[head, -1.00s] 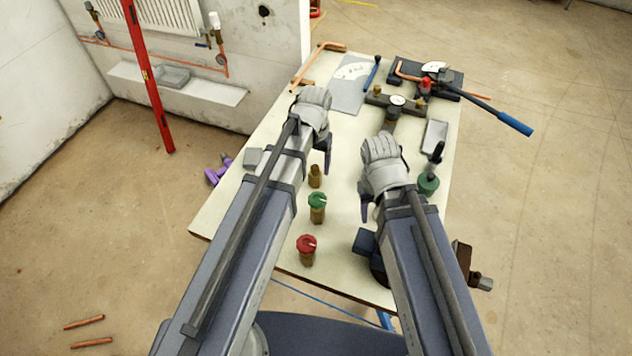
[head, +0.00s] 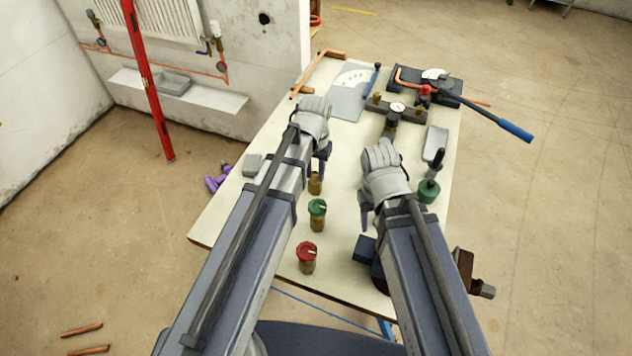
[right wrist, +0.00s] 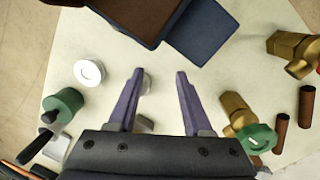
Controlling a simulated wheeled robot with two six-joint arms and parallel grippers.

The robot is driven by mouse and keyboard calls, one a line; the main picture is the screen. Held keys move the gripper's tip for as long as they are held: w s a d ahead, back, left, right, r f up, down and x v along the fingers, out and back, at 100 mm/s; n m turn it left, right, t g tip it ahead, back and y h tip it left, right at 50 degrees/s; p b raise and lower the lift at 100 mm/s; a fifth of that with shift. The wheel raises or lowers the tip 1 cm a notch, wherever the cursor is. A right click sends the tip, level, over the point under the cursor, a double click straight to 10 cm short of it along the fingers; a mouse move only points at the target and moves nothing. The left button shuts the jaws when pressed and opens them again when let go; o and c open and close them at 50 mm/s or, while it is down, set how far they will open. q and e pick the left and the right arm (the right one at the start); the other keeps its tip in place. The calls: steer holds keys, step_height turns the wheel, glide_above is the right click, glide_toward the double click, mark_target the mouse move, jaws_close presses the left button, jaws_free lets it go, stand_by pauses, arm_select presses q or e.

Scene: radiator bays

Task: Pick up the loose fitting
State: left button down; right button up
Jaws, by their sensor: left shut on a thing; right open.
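A small bare brass fitting (head: 315,186) stands upright on the table, behind the green-capped brass valve (head: 317,212) and the red-capped brass valve (head: 306,258). My left gripper (head: 321,173) reaches down to the bare fitting and is shut on it; its arm and housing hide part of the jaws. My right gripper (head: 363,215) is open and empty over the table, right of the valves. In the right wrist view its two purple fingers (right wrist: 160,78) are apart, with the green-capped valve (right wrist: 248,132) to their right.
The cream table (head: 262,205) also holds a green-based tool (head: 428,190), a gauge manifold (head: 396,110), a pipe bender (head: 425,85) and a dark vise (head: 366,248). A grey block (head: 253,165) lies at its left edge. A red level (head: 148,80) leans at the wall.

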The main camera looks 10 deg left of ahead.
arm_select(q)
steer(key=shift+r, duration=0.1)
arm_select(e)
steer(key=shift+r, duration=0.1)
stand_by(0.3)
arm_select(q)
steer(key=shift+r+p, duration=1.4)
steer(key=shift+p, duration=0.1)
arm_select(e)
steer(key=shift+r, duration=1.45)
arm_select(q)
steer(key=shift+r+p, duration=2.3)
arm_select(e)
step_height(320, 180, up, 4)
steer(key=shift+r, duration=0.2)
arm_select(q)
steer(key=shift+f, duration=0.15)
